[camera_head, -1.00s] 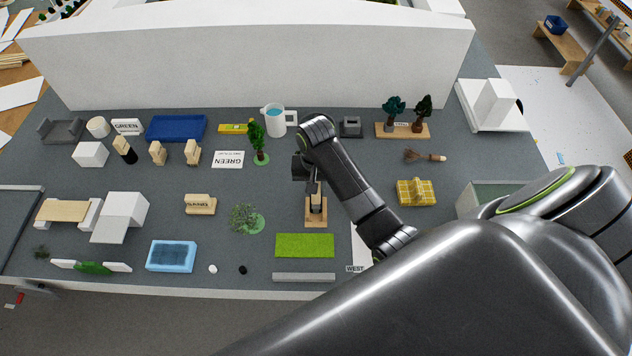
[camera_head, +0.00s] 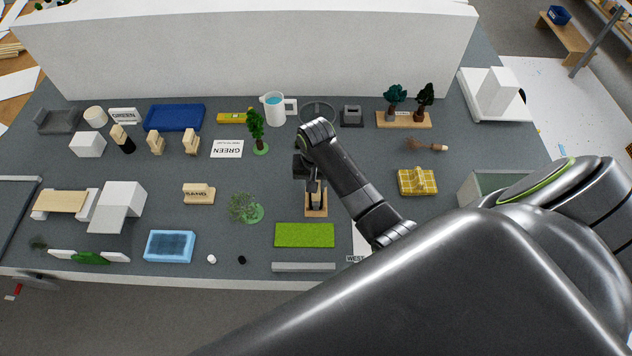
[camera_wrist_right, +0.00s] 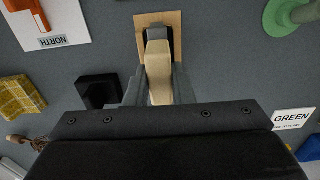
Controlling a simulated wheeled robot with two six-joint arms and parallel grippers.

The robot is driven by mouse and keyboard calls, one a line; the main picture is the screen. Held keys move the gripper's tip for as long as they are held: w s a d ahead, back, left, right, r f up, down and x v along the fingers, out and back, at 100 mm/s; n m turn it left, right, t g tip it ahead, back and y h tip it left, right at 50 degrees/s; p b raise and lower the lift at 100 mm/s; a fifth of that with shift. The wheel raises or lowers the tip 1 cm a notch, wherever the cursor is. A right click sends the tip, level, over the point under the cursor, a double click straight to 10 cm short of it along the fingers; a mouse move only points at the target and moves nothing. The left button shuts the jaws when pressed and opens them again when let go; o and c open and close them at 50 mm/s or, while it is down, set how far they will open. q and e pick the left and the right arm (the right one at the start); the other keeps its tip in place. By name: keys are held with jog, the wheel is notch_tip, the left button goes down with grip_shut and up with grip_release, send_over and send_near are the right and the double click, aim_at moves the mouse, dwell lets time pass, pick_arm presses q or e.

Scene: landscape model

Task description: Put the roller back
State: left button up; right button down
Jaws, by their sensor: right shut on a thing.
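My right gripper (camera_wrist_right: 156,85) is shut on a cream-coloured handle (camera_wrist_right: 159,75), which I take to be the roller's; the closed fingers flank it in the right wrist view. A dark piece (camera_wrist_right: 152,32) shows at the far end of the handle, above a light wooden base (camera_wrist_right: 173,22). In the head view my right gripper (camera_head: 313,180) is at that wooden base (camera_head: 316,213), and the arm hides most of the roller. I cannot tell whether the roller touches the base. My left gripper is not in view.
A green mat (camera_head: 304,235) and a grey bar (camera_head: 303,267) lie in front of the base. A model tree (camera_head: 256,130) stands to the left and a small dark block (camera_head: 351,116) behind right. A yellow checked piece (camera_head: 417,182) lies to the right. A white wall (camera_head: 250,55) closes the back.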

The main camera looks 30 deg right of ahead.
jog(key=shift+f, duration=0.2)
dwell(0.6)
jog(key=c, duration=1.2)
grip_release()
jog(key=shift+o, duration=0.2)
jog(key=shift+r, duration=0.1)
